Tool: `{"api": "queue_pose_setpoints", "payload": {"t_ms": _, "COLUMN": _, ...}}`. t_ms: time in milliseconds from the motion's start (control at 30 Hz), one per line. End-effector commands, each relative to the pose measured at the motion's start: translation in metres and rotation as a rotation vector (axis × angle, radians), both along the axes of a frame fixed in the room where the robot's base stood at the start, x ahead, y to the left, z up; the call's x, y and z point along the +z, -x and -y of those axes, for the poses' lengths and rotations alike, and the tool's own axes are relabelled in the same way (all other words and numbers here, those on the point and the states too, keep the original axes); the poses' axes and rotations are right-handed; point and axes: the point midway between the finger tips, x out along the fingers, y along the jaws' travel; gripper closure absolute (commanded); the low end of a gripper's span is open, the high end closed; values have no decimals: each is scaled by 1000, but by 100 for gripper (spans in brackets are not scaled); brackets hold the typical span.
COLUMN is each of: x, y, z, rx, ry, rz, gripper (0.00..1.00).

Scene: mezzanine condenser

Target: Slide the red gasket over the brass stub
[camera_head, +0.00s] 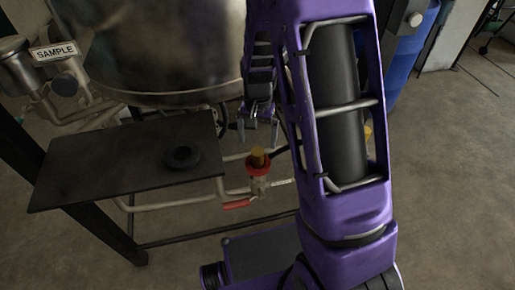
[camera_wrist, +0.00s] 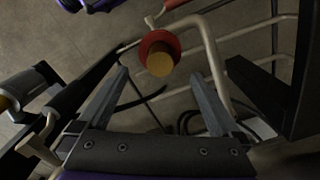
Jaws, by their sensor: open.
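The red gasket (camera_head: 259,171) sits around the brass stub (camera_head: 257,156) on top of an upright pipe fitting. The stub's top stands out above the ring. In the wrist view the red gasket (camera_wrist: 149,41) encircles the stub (camera_wrist: 160,65), seen from above. My gripper (camera_head: 258,138) is open and empty, just above the stub, with fingers pointing down. In the wrist view my gripper (camera_wrist: 159,76) has its two fingers wide apart, and the stub shows beyond and between their tips. Neither finger appears to touch it.
A dark shelf (camera_head: 90,165) with a black ring (camera_head: 182,157) lies left of the stub. A large metal vessel (camera_head: 160,45) stands behind. Pale pipes (camera_head: 175,203) and a red lever handle (camera_head: 237,205) run below. A blue drum (camera_head: 408,50) stands at the back right.

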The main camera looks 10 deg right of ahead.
Motion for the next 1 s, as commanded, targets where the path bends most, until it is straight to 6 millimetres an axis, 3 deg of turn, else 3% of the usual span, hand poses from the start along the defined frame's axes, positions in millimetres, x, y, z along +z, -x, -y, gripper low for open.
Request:
{"api": "queue_pose_setpoints", "payload": {"t_ms": 100, "x": 31, "y": -1, "z": 0, "rx": 0, "ry": 0, "rz": 4, "gripper": 0}}
{"api": "queue_pose_setpoints", "payload": {"t_ms": 333, "x": 63, "y": 0, "z": 0, "rx": 1, "ry": 0, "rz": 1, "gripper": 0}}
{"api": "queue_pose_setpoints", "payload": {"t_ms": 1000, "x": 71, "y": 0, "z": 0, "rx": 0, "ry": 0, "rz": 0, "gripper": 0}}
